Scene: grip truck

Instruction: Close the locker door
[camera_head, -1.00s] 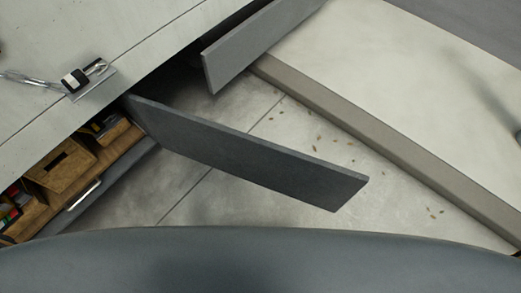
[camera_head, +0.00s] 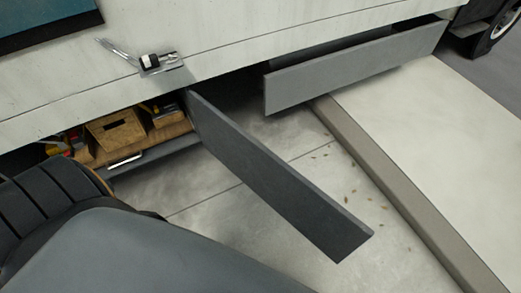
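The locker door (camera_head: 275,178) is a dark grey panel under the pale truck body (camera_head: 220,45). It stands swung open, hinged near the locker's right end and reaching out over the floor toward the lower right. The open locker (camera_head: 150,155) left of it shows a wooden box (camera_head: 117,132) and several tools. A silver handle or bar (camera_head: 125,161) shows at its lower front. Neither gripper is in view. Part of my own body fills the lower left.
A second grey panel (camera_head: 350,68) hangs along the truck side at the right. A raised kerb (camera_head: 385,190) with a pale slab runs diagonally at the right. A wheel (camera_head: 492,32) shows at the top right. The concrete floor (camera_head: 225,210) around the door is clear except for scattered leaves.

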